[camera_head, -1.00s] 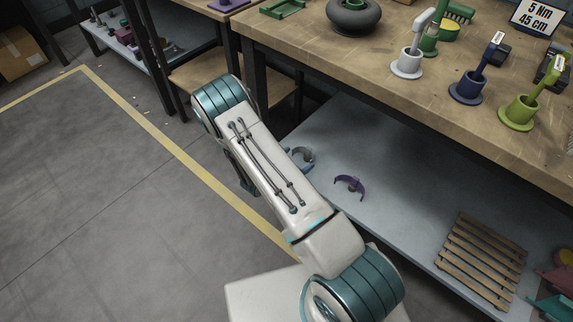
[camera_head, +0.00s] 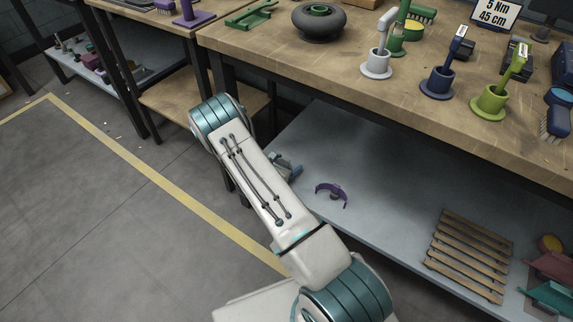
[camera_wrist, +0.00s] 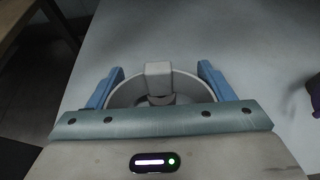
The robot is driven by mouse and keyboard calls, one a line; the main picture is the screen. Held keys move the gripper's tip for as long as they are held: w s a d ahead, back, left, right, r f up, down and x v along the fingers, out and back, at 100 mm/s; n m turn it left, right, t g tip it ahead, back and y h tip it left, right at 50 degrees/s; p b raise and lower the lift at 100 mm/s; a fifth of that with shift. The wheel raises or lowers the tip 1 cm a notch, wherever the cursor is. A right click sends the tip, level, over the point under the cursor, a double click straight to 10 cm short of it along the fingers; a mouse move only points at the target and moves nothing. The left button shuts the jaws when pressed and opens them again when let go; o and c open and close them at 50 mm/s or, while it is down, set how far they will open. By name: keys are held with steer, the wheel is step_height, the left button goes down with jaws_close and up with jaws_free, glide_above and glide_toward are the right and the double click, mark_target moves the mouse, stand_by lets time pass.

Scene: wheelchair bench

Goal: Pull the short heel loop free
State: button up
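A pale grey curved loop (camera_wrist: 117,92) with a square block (camera_wrist: 158,69) at its far side lies on the lower shelf in the wrist view. My gripper (camera_wrist: 160,74) has its two blue fingers spread wide, one on each side of this loop. I cannot tell whether the fingers touch it. The near part of the loop is hidden behind my gripper's body. A purple curved loop (camera_head: 331,190) lies on the same shelf, to the right of my gripper. Its edge also shows in the wrist view (camera_wrist: 314,96). I cannot tell from the frames which loop is the short one.
The grey lower shelf (camera_head: 375,190) lies under the wooden bench top (camera_head: 330,60). A slatted wooden rack (camera_head: 468,255) lies at its right. Cups with upright tools, including a white one (camera_head: 376,66), stand above.

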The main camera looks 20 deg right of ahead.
mark_target(287, 160)
steer(key=shift+r, duration=0.15)
steer(key=shift+r+p, duration=1.35)
steer(key=shift+r, duration=0.5)
